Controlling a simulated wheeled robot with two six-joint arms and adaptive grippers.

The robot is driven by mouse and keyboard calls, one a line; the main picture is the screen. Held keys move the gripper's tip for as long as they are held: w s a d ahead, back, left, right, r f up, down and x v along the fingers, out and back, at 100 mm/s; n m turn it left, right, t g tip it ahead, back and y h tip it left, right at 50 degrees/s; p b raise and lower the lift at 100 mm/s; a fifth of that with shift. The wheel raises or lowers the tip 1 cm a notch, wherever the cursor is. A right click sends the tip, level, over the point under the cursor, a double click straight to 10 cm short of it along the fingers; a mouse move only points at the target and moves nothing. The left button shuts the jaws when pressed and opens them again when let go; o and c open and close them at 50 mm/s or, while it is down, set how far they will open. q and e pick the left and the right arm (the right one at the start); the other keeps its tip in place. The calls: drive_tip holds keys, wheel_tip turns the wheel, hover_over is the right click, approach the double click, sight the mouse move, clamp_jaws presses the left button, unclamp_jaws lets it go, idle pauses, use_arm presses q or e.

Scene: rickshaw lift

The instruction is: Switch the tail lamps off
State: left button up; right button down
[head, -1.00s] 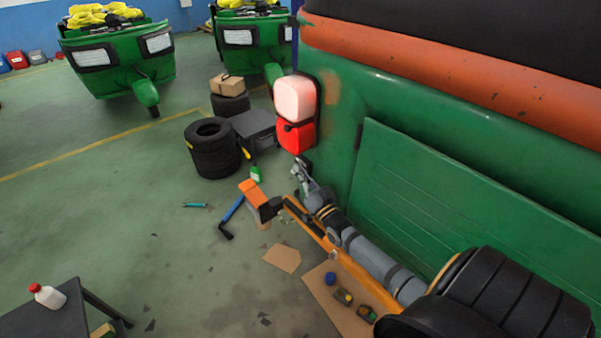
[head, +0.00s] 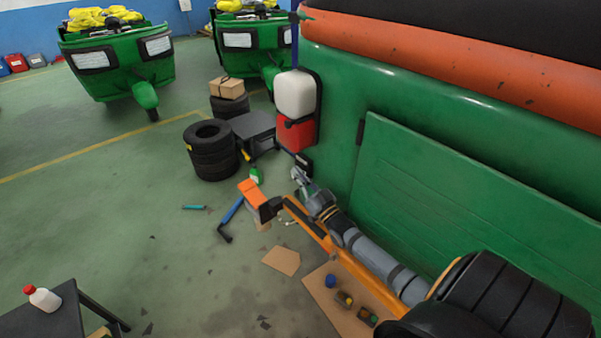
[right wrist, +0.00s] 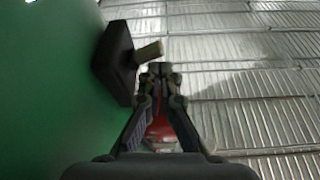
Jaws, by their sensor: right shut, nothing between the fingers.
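The tail lamp (head: 296,112) on the rear corner of the green rickshaw (head: 450,110) is dark, its upper half plain white and its lower half dull red. A small dark switch box (head: 303,163) sits on the body below the lamp. In the right wrist view the switch box (right wrist: 117,62) stands on the green panel, with a pale lever (right wrist: 150,52) sticking out to the right. My right gripper (head: 297,174) is shut and empty, its tips (right wrist: 154,72) just below the lever; I cannot tell if they touch. My left gripper is not in view.
A dark table (head: 62,315) with a bottle (head: 42,297) stands front left.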

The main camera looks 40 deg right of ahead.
drive_tip(key=v, duration=1.2)
idle(0.4)
